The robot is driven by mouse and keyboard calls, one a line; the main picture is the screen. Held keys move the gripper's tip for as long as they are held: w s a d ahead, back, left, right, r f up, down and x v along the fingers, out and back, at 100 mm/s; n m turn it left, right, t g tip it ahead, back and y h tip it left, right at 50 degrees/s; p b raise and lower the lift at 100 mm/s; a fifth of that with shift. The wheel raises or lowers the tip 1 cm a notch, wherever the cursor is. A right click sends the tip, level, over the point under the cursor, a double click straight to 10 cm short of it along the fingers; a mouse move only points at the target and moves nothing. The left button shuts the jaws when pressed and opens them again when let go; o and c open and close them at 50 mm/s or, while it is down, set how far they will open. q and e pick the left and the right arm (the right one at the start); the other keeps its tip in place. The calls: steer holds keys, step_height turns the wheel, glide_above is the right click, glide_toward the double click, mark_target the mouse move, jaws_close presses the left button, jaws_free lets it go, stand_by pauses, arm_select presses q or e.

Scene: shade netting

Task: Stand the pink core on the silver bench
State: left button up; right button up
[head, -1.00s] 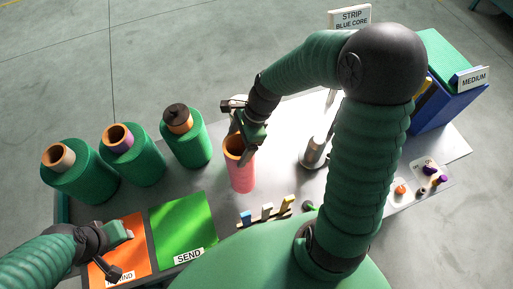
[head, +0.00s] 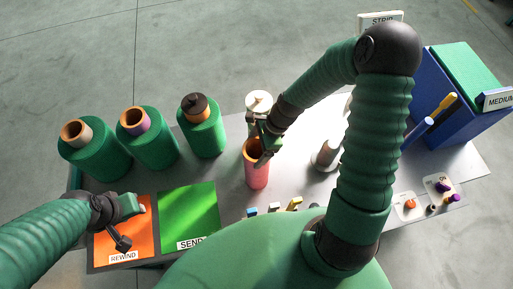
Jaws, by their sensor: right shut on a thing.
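The pink core (head: 257,174) is an upright tube with an orange inside, at the middle of the silver bench (head: 229,172). My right gripper (head: 264,150) is at its top rim, shut on the tube's wall from above and the right. I cannot tell whether the core's foot touches the bench. My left gripper (head: 131,222) is open and empty above the orange REWIND mat (head: 142,241), far left of the core.
Several green rolls (head: 93,152) stand along the back left. A white-topped post (head: 259,101) stands behind the core, and a metal post (head: 327,155) to its right. A green SEND mat (head: 188,211) lies front left; a blue box (head: 457,95) stands far right.

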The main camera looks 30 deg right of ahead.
steer(key=shift+a, duration=0.1)
steer(key=o, duration=1.6)
steer(key=shift+s+a, duration=0.1)
steer(key=shift+a, duration=0.1)
steer(key=o, duration=0.4)
steer(key=shift+a, duration=0.4)
steer(key=s+d+r+n+h, duration=0.1)
steer(key=r+n, duration=0.2)
steer(key=s+d+r+n+h, duration=0.1)
steer(key=r+n, duration=0.2)
steer(key=s+r+n+h+b, duration=0.1)
steer(key=s+r+n, duration=0.1)
steer(key=r+n, duration=0.2)
steer(key=shift+d, duration=0.4)
steer(key=a+n, duration=0.1)
steer(key=n, duration=0.2)
steer(key=s+n+t+h, duration=0.1)
steer(key=n, duration=0.3)
steer(key=s+a+n, duration=0.1)
steer(key=n, duration=0.3)
steer(key=shift+s+a+r, duration=0.15)
steer(key=shift+a+r, duration=0.1)
steer(key=shift+a, duration=0.05)
